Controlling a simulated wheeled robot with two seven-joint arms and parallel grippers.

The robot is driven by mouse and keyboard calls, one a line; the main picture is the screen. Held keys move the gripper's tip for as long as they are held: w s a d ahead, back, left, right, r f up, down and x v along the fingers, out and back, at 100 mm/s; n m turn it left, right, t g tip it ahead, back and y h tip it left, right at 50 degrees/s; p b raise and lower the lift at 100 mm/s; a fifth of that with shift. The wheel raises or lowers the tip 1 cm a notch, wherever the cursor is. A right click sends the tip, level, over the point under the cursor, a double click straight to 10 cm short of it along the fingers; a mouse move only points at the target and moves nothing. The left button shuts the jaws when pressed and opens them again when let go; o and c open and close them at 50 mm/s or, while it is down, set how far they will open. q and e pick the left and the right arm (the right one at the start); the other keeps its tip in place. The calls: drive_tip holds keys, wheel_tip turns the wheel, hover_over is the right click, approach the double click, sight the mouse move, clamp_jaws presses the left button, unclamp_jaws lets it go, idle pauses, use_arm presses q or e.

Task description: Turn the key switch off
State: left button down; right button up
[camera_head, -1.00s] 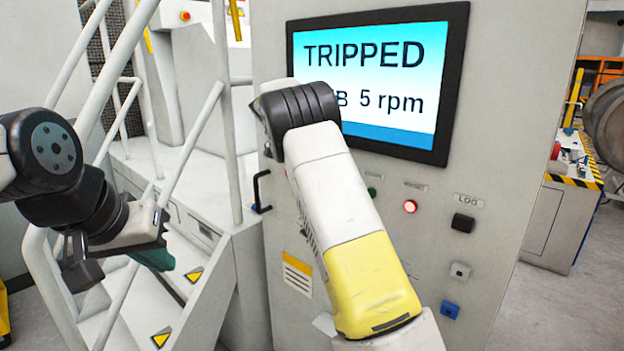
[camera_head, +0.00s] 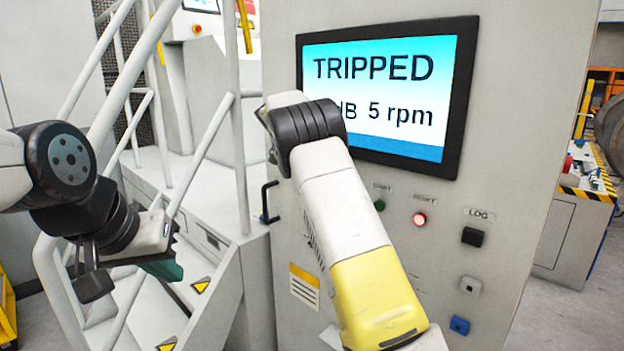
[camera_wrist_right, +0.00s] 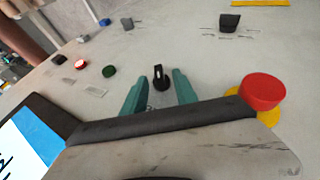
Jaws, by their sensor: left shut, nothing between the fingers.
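In the right wrist view a small black knob with a pale mark (camera_wrist_right: 158,84), which looks like the key switch, stands on the grey panel. My right gripper (camera_wrist_right: 160,76) is open, with one green finger on each side of the knob. Whether either finger touches it I cannot tell. In the head view my right arm hides the knob and the right gripper. My left gripper (camera_head: 166,270) is shut and empty at the left, in front of the stair rails, away from the panel.
A red mushroom button (camera_wrist_right: 262,91) on a yellow base sits close right of my right gripper. A dark block (camera_wrist_right: 229,22) is farther up the panel. The screen (camera_head: 385,85) reads TRIPPED, 5 rpm. Below it are a lit red lamp (camera_head: 419,219) and a black LOG button (camera_head: 473,236).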

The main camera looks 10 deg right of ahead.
drive_tip(key=s+v, duration=0.1)
drive_tip(key=v, duration=0.5)
drive_tip(key=shift+w, duration=0.45)
drive_tip(key=shift+a+r, duration=0.1)
